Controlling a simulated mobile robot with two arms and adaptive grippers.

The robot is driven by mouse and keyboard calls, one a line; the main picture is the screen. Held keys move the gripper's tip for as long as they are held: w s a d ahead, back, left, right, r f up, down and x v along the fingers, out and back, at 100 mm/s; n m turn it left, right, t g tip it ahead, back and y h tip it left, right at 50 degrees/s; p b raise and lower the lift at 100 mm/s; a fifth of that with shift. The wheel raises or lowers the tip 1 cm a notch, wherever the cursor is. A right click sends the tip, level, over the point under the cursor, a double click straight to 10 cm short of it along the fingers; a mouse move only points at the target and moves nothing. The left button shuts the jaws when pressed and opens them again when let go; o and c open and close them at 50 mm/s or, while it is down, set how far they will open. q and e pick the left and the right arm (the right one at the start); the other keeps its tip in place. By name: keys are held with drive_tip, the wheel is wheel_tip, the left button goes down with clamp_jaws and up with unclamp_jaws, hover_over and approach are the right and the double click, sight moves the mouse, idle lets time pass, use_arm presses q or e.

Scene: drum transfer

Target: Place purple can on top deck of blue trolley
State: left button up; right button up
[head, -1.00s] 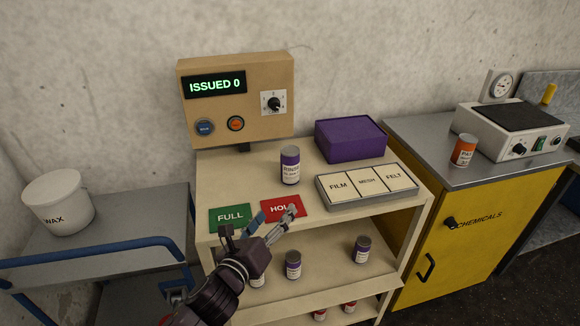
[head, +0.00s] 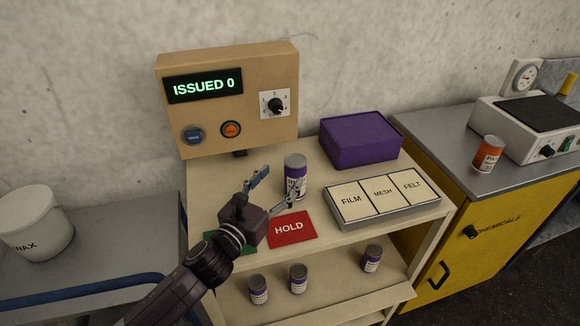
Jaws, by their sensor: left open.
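My right gripper is not in view.
A white WAX tub (head: 36,225) stands on the trolley's deck. A red HOLD card (head: 291,230), a FILM/MESH/FELT tray (head: 384,198) and a purple box (head: 360,140) lie around the can. A control box (head: 228,100) reading ISSUED 0 stands behind.

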sight(290, 168)
use_arm(q)
drive_tip(key=shift+w+d, duration=0.1)
drive_tip(key=shift+w, duration=0.3)
drive_tip(key=shift+w+d+r+p, duration=0.2)
drive_tip(key=shift+w+d+r, duration=0.1)
drive_tip(key=shift+d, duration=0.1)
drive_tip(key=shift+w+d+r+p, duration=0.15)
drive_tip(key=shift+w+d, duration=0.1)
drive_tip(key=shift+d, duration=0.15)
drive_tip(key=p+x, duration=0.1)
drive_tip(key=x, duration=0.3)
drive_tip(key=shift+w+f, duration=0.1)
drive_tip(key=shift+w, duration=0.1)
drive_tip(key=shift+w+d, duration=0.2)
clamp_jaws()
